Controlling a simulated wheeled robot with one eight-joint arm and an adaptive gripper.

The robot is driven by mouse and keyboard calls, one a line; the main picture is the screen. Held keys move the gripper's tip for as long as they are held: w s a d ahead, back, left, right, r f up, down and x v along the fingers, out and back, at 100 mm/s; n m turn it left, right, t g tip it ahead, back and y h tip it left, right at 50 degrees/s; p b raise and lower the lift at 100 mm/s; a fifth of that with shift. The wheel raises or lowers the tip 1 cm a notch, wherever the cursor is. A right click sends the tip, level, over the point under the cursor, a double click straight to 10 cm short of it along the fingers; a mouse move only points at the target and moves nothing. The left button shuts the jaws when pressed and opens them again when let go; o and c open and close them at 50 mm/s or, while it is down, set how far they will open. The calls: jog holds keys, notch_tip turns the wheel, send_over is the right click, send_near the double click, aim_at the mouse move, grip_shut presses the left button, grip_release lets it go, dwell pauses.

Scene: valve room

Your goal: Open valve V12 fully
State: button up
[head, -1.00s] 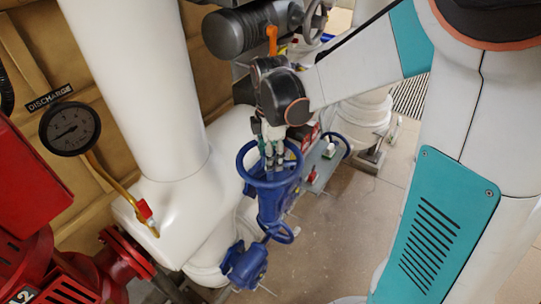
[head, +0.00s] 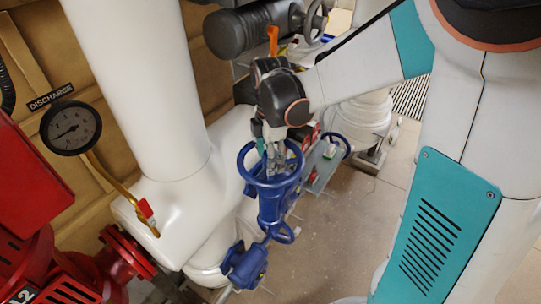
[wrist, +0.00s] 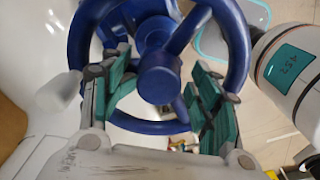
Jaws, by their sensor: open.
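A blue valve handwheel (head: 268,182) faces up on a blue valve body (head: 275,212), low beside the white pipework. No V12 tag is readable on it. My gripper (head: 273,157) points down at the wheel from above, its fingers at the wheel's opening. In the wrist view the wheel's hub (wrist: 160,77) and spokes lie between the two teal-padded fingers of my gripper (wrist: 160,92). The fingers are spread wide, near opposite sides of the rim. Whether they touch the rim or spokes I cannot tell.
A thick white pipe (head: 145,80) stands left of the valve, with a discharge gauge (head: 70,128) and red equipment (head: 35,185) further left. A dark cylinder (head: 235,33) is behind my gripper. Another blue wheel (head: 337,146) is behind right. The floor (head: 340,225) at right is clear.

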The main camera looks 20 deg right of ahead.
jog(key=shift+d+r+p, duration=0.1)
jog(key=shift+r+p, duration=2.25)
jog(key=shift+r, duration=1)
jog(key=shift+f, duration=0.1)
